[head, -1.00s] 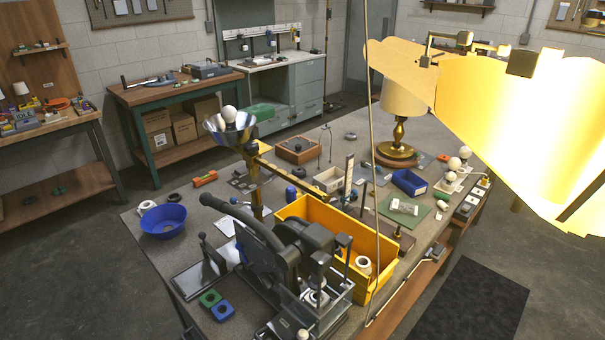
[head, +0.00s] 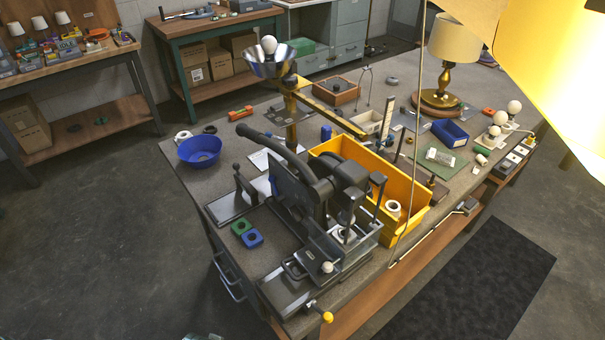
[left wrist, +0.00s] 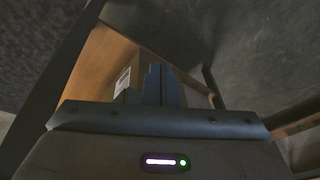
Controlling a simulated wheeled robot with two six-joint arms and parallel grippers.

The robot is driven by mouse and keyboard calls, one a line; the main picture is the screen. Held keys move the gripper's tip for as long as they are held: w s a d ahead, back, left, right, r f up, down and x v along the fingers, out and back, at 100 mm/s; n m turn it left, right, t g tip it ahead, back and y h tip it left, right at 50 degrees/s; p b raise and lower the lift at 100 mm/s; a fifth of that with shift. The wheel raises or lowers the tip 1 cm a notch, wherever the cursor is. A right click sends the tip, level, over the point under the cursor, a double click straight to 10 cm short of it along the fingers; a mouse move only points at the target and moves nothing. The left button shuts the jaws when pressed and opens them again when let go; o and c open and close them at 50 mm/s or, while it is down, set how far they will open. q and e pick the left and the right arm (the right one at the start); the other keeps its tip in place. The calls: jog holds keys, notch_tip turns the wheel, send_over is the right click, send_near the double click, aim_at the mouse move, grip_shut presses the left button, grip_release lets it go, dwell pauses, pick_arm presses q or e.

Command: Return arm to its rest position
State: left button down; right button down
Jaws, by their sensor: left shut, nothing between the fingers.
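My left gripper (left wrist: 160,84) shows in the left wrist view with its two dark fingers together and nothing between them. Beyond the fingers are a wooden shelf (left wrist: 90,68) and a cardboard box (left wrist: 122,82). The fingers look clear of both, though I cannot tell the exact distance. I cannot make out either of my grippers in the head view. My right gripper is in neither view.
The workbench (head: 440,285) holds a black lever machine (head: 325,195), a yellow bin (head: 412,212), a blue bowl (head: 200,150) and a brass lamp (head: 442,85). A large glowing shade (head: 560,70) and a thin rod (head: 411,190) are close by. The floor at left is open.

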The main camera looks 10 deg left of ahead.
pick_arm(q)
jog(key=s+a+f+g+b, duration=0.1)
jog(key=s+f, duration=0.5)
jog(key=f, duration=0.7)
jog(key=s+a+f+b, duration=0.1)
jog(key=s+f, duration=0.5)
jog(key=f, duration=0.6)
jog(key=s+f, duration=0.6)
jog(key=s, duration=0.3)
jog(key=shift+f+g, duration=0.25)
jog(key=shift+g, duration=0.05)
jog(key=shift+a, duration=0.1)
